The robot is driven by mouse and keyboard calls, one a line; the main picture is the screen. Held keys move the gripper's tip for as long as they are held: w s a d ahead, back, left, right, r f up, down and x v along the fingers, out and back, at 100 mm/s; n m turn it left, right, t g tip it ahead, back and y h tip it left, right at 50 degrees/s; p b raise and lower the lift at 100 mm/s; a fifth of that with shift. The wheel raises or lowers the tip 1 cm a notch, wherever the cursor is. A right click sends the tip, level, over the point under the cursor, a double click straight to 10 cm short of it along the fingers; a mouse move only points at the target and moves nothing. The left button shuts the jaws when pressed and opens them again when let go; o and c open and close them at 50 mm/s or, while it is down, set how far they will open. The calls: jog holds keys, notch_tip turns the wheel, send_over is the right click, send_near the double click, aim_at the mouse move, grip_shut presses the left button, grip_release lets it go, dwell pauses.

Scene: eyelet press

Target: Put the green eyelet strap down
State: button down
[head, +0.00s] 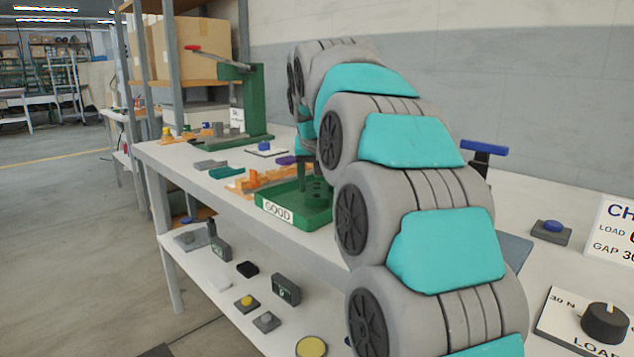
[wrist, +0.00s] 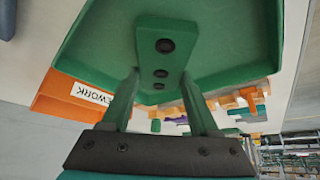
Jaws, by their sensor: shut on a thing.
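The green eyelet strap (wrist: 181,30) has a row of dark eyelets and shows in the wrist view. My gripper (wrist: 161,82) is shut on its near end, one finger on each side. The strap is over the green tray (wrist: 95,45); I cannot tell whether it touches the tray floor. In the head view the tray, labelled GOOD (head: 275,212), stands on the bench, and my gripper (head: 307,172) points down into it, partly hidden by my arm. The strap's eyelets (head: 318,186) show dimly there.
An orange tray labelled REWORK (wrist: 58,92) stands beside the green tray. A teal piece (head: 226,172), a grey piece (head: 210,164) and a blue button box (head: 265,149) lie on the bench (head: 180,155). A green press (head: 243,100) stands behind. My arm hides the bench's middle.

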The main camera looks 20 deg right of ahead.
jog(key=shift+f, duration=0.45)
jog(key=shift+c, duration=0.7)
grip_release()
jog(key=shift+r, duration=0.1)
jog(key=shift+r, duration=0.3)
jog(key=v, duration=1.2)
jog(key=shift+r, duration=0.3)
